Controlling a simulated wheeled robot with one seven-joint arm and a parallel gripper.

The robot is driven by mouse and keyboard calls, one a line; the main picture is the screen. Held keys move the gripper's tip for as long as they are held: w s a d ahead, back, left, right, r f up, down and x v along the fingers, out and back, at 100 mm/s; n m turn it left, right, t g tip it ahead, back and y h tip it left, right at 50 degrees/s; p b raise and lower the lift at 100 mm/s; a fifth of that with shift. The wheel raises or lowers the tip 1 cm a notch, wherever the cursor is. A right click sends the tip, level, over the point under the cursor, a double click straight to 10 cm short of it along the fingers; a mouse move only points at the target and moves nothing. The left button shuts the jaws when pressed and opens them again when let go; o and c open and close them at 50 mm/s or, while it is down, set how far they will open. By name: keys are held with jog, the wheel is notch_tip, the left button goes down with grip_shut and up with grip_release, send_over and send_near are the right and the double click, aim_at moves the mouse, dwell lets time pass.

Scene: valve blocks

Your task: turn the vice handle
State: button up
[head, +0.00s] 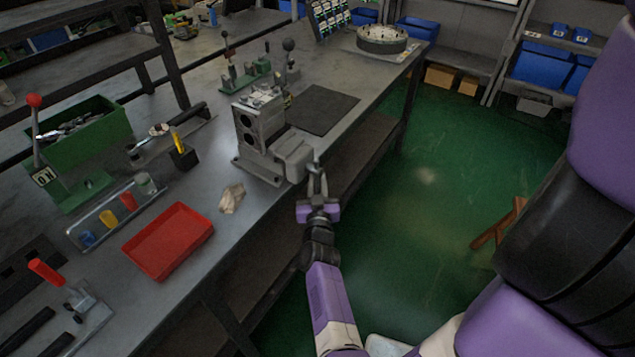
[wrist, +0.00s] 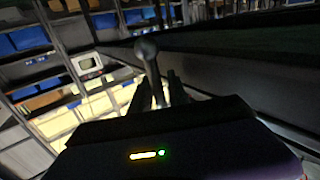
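The grey vice (head: 268,138) stands at the bench's right edge, its jaw block facing the aisle. Its handle (head: 316,172) is a thin bar at the front of the vice, partly hidden by my gripper. My gripper (head: 318,188) is at this bar, just off the bench edge. In the wrist view the bar with a round ball end (wrist: 147,50) runs between the two dark fingers of my gripper (wrist: 160,92). The fingers stand apart on either side of the bar. Whether they press on it is too dark to tell.
A red tray (head: 168,241) and a crumpled cloth (head: 231,197) lie on the bench left of the vice. A dark mat (head: 322,111) lies behind it. Lever fixtures stand farther back. The green floor (head: 440,150) right of the bench is mostly clear, with a wooden stool (head: 497,226) partly visible.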

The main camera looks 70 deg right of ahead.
grip_shut()
dwell(1.3)
